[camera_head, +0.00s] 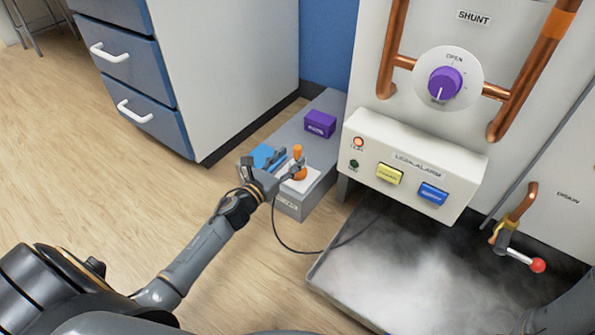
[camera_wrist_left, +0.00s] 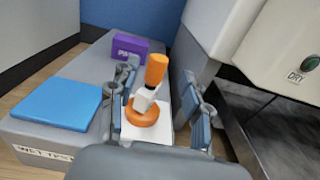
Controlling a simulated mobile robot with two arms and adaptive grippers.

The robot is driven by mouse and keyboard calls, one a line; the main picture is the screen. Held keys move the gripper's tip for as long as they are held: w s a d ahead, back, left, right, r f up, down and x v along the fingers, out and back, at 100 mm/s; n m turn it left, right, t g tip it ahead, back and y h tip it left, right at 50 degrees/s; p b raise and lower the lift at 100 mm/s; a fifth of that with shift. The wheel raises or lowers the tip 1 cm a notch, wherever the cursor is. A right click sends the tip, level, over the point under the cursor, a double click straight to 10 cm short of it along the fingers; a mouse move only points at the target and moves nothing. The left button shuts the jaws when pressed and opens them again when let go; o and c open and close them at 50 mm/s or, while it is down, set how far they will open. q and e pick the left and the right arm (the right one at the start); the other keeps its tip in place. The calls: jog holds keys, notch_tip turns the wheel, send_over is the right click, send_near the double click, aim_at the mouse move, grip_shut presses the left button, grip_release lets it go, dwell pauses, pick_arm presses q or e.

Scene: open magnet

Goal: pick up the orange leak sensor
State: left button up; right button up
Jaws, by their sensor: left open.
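The orange leak sensor (camera_head: 299,168) stands upright on a white pad (camera_head: 308,184) on top of a low grey box (camera_head: 288,203). In the left wrist view the sensor (camera_wrist_left: 147,97) has an orange top, a white middle and a round orange base. My left gripper (camera_head: 287,163) is at the sensor, coming from the left. In the left wrist view its two open fingers (camera_wrist_left: 160,102) are on either side of the sensor, with visible gaps. A dark cable runs from near the box to the tray. My right gripper is not in view.
A blue pad (camera_head: 263,156) and a purple block (camera_head: 320,124) lie on the same box. The alarm panel (camera_head: 416,165) overhangs at right. A misty tray (camera_head: 330,262) lies on the floor below it. A drawer cabinet (camera_head: 225,60) stands behind left.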

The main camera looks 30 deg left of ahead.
aim_at(295, 152)
pick_arm(q)
jog(key=w+b, duration=0.2)
jog(key=w, duration=0.1)
jog(key=shift+w+d, duration=0.1)
jog(key=shift+w, duration=0.3)
jog(key=shift+w+r, duration=0.1)
jog(key=shift+w, duration=0.4)
jog(key=shift+d+r, duration=0.1)
grip_shut()
